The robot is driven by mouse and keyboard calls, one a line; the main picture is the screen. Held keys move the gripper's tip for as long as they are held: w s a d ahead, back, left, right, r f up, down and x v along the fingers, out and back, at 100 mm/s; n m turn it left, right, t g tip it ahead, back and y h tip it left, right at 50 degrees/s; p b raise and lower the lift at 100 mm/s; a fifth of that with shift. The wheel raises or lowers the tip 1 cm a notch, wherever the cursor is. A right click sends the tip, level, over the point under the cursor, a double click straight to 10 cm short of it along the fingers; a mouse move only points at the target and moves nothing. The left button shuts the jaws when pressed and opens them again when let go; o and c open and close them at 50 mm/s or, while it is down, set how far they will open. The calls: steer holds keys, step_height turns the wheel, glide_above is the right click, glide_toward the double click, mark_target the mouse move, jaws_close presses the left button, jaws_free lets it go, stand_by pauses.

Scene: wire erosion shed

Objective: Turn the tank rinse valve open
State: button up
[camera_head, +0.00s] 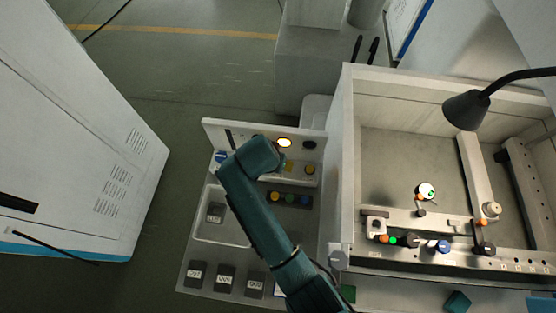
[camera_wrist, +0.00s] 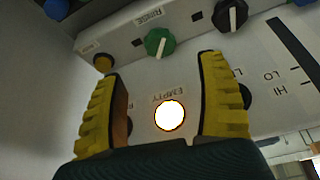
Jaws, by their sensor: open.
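In the head view, my gripper (camera_head: 287,166) is mostly hidden behind my teal arm, in front of the control panel (camera_head: 222,131). I cannot make out the green knob there.
A lit lamp (camera_wrist: 170,115) marked EMPTY shows between the fingers. An open-topped machine tank (camera_head: 346,130) stands right of the panel. Open floor (camera_head: 175,105) lies left of it.

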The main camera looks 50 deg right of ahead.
steer(key=x, duration=0.9)
steer(key=c, duration=1.2)
steer(key=shift+r+n, duration=0.1)
steer(key=shift+n, duration=0.2)
steer(key=n+t+p, duration=0.1)
steer(key=n+p, duration=0.1)
steer(key=n, duration=0.1)
steer(key=shift+s+y, duration=0.15)
steer(key=shift+y, duration=0.25)
steer(key=shift+n+t+y+p, duration=0.5)
steer(key=shift+n+p, duration=0.1)
steer(key=shift+n, duration=1.3)
